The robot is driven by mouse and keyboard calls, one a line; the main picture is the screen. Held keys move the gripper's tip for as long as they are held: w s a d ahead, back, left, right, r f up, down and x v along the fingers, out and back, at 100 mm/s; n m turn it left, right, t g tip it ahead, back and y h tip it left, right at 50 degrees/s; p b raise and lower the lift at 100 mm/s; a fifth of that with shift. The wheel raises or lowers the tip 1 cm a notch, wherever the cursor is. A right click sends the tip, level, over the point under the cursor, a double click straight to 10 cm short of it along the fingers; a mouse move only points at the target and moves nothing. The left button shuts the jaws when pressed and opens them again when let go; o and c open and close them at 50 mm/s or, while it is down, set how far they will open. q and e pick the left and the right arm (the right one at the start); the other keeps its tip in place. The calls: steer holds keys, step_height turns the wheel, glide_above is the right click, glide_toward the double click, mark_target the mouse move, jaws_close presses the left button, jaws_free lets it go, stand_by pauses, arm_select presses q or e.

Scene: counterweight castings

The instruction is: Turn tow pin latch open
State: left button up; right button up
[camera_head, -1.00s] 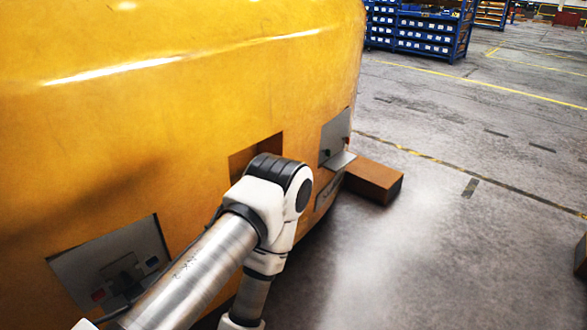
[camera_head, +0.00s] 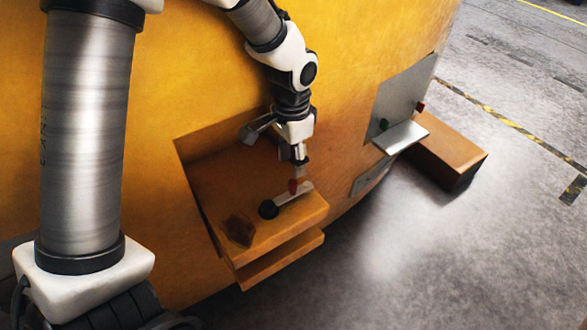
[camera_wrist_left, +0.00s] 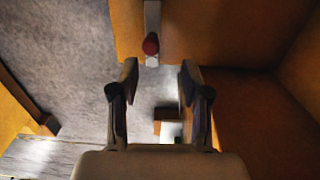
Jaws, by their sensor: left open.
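The latch is a pale metal bar (camera_head: 308,187) with a red knob (camera_head: 293,186) at one end and a round black pivot (camera_head: 268,209) at the other. It lies on an orange ledge inside a recess of the yellow casting. My left gripper (camera_head: 299,163) points down just above the red knob in the head view. In the left wrist view my left gripper (camera_wrist_left: 158,70) is open, with nothing between its fingers. The red knob (camera_wrist_left: 151,44) and metal bar (camera_wrist_left: 152,15) show ahead, beyond the fingertips. Contact cannot be told. My right gripper is not in view.
The recess walls (camera_head: 205,150) stand close around my left gripper. A brown block (camera_head: 448,150) and a grey plate with a shelf (camera_head: 400,137) are to the right. A dark hexagonal piece (camera_head: 239,229) sits on the ledge.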

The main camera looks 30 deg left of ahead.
mark_target(293, 182)
arm_select(q)
steer(key=f, duration=0.1)
steer(key=s+d+f, duration=0.1)
steer(key=f+b, duration=0.1)
steer(key=shift+s+d, duration=0.25)
steer(key=shift+s, duration=0.15)
steer(key=f, duration=0.3)
steer(key=shift+w+a+f, duration=0.1)
steer(key=shift+w+a, duration=0.2)
steer(key=shift+w, duration=0.05)
steer(key=shift+w+a+f+b, duration=0.1)
steer(key=shift+a+f+b, duration=0.05)
steer(key=shift+f+b, duration=0.15)
steer(key=shift+s+d+r, duration=0.2)
steer(key=shift+r, duration=0.05)
jaws_close()
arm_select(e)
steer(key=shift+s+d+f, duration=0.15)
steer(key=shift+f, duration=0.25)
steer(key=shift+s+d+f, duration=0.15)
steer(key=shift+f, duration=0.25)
